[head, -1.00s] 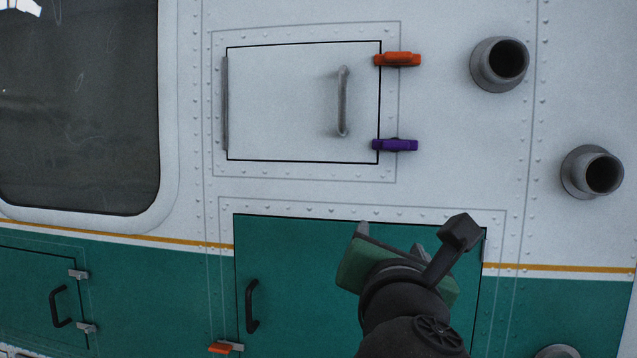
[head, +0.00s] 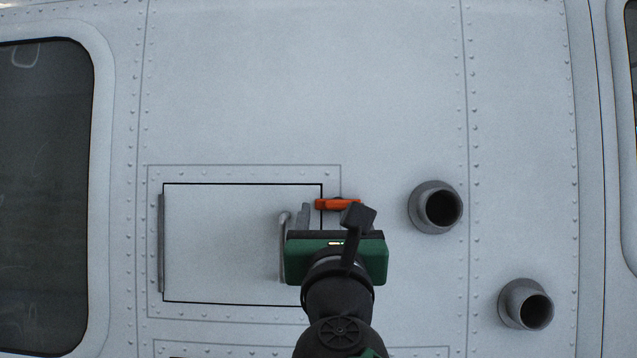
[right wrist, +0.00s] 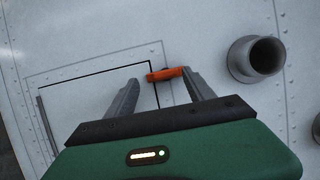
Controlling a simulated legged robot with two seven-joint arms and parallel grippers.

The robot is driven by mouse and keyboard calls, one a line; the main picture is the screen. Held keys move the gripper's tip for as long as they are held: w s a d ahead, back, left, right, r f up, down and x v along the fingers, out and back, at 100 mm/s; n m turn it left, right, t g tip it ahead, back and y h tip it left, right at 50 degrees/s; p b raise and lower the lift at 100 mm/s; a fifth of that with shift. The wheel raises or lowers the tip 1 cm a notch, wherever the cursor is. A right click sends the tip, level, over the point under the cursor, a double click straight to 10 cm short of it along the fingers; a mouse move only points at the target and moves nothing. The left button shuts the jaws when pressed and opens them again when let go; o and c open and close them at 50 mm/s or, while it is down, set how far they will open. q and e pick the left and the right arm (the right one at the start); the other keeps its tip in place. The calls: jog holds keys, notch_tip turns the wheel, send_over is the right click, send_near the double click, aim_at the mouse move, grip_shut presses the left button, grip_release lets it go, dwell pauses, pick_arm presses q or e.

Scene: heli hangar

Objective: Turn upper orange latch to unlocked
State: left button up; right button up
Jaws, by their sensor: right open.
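The upper orange latch (head: 338,204) lies horizontally across the right edge of the white upper door (head: 220,240), near its top corner. My right gripper (head: 322,212) is in front of the door's right edge, just below the latch in the head view. In the right wrist view the orange latch (right wrist: 165,74) shows between the tips of the two open fingers (right wrist: 160,85), closer to the right finger. I cannot tell whether a finger touches it. The purple latch is hidden behind my right gripper. My left gripper is not in view.
The grey door handle (head: 284,245) is just left of my right gripper and partly hidden by it. Two grey pipe stubs (head: 436,207) (head: 526,304) stick out of the wall to the right. The riveted wall above the door is clear.

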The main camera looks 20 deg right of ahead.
aim_at(339, 206)
jog(key=x, duration=0.3)
jog(key=shift+d+p, duration=0.25)
jog(key=shift+p, duration=0.15)
jog(key=shift+w+d, duration=0.1)
jog(key=shift+d, duration=0.15)
jog(key=shift+s+d, duration=0.15)
jog(key=shift+s, duration=0.15)
jog(key=shift+c, duration=0.4)
jog(key=shift+w+a, duration=0.1)
jog(key=shift+a, duration=0.2)
jog(key=c, duration=0.7)
grip_shut()
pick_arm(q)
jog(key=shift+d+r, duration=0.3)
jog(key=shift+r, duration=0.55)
